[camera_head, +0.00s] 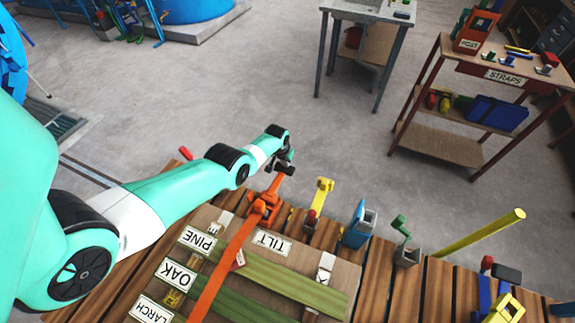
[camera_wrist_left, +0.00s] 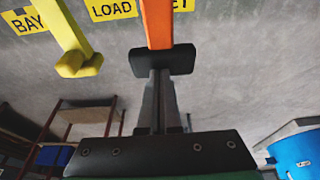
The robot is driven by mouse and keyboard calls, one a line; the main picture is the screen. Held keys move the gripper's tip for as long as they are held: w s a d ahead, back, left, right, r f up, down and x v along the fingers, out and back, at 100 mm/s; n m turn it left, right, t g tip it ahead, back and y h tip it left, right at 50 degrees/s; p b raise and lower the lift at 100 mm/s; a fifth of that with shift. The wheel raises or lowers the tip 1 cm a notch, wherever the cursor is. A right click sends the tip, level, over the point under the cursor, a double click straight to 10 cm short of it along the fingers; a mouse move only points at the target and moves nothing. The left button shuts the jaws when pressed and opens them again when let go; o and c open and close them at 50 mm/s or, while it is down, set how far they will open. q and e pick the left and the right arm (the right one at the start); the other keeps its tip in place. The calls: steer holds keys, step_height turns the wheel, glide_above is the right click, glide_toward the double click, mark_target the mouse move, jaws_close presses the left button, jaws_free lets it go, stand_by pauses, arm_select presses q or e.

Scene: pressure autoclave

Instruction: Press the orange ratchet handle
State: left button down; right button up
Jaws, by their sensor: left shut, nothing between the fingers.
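The orange ratchet handle (camera_head: 275,187) sticks up from the orange ratchet (camera_head: 263,207), at the far edge of the wooden deck. An orange strap (camera_head: 222,273) runs from the ratchet towards the near edge. My left gripper (camera_head: 285,168) is shut and empty at the handle's far end. My right gripper is in neither view.
A yellow-handled piece (camera_head: 322,190) stands just right of the ratchet and also shows in the left wrist view (camera_wrist_left: 73,45). Further right are a blue holder (camera_head: 358,226), a green-handled piece (camera_head: 402,228) and a yellow bar (camera_head: 480,233). Open grey floor lies beyond the deck.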

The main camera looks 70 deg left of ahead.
arm_select(q)
steer(key=shift+s+f, duration=0.35)
steer(key=shift+f, duration=0.2)
step_height(320, 180, up, 15)
steer(key=w+a+p, duration=0.1)
steer(key=p, duration=1.1)
steer(key=shift+w+a, duration=0.15)
steer(key=shift+w, duration=0.2)
